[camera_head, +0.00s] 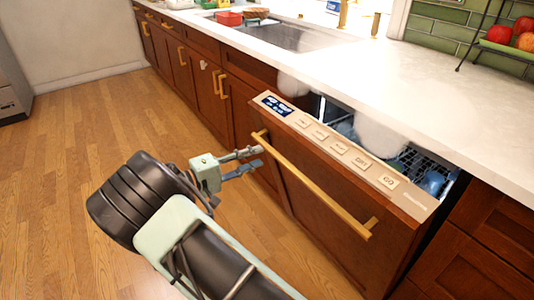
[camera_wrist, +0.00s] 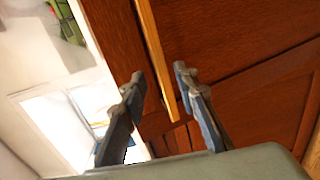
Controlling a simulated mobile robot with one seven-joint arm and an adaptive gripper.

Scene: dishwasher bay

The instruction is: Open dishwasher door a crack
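The dishwasher door (camera_head: 325,210) is a dark wood panel with a beige control strip (camera_head: 340,150) on top. It is tilted out a little from under the counter, and a gap above it shows the inside. A long gold handle (camera_head: 310,180) runs across its front. My gripper (camera_head: 259,157) is open and empty near the handle's left end. In the wrist view the handle (camera_wrist: 155,50) shows in the space between the two fingertips of my gripper (camera_wrist: 159,73). I cannot tell whether the fingers reach around the bar; no contact is clear.
A rack (camera_head: 412,162) with blue dishes shows through the gap, with white steam-like puffs (camera_head: 380,135) above. The white counter (camera_head: 430,90) overhangs the door, with a sink (camera_head: 285,36) set in it. Wood cabinets (camera_head: 205,85) stand to the left. The floor (camera_head: 75,130) at left is clear.

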